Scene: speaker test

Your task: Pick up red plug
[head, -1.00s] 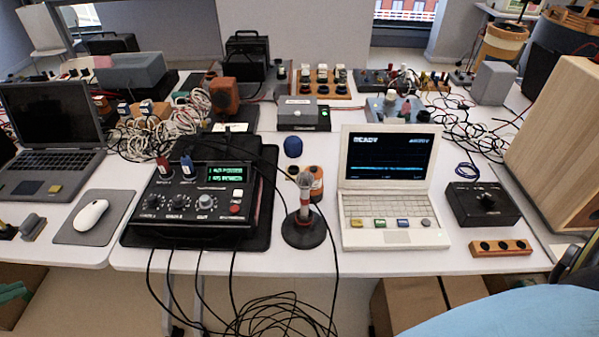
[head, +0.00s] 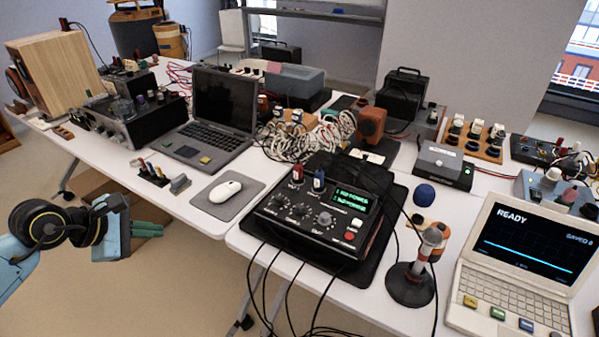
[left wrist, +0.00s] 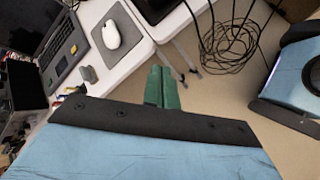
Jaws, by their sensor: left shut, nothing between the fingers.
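A red plug (head: 297,174) stands upright on top of the black control box (head: 312,222), at its back left. A blue plug (head: 319,180) stands just to its right. My left gripper (head: 160,229) has green fingers and is shut and empty. It is off the front of the tables at the left, well apart from the red plug. The shut fingers also show in the left wrist view (left wrist: 162,75). There, I cannot make out the red plug. My right gripper is in neither view.
A white mouse (head: 225,191) on a grey pad and a dark laptop (head: 212,125) are left of the box. A microphone (head: 412,275) and a white laptop (head: 515,270) are to its right. Black cables hang over the front table edge.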

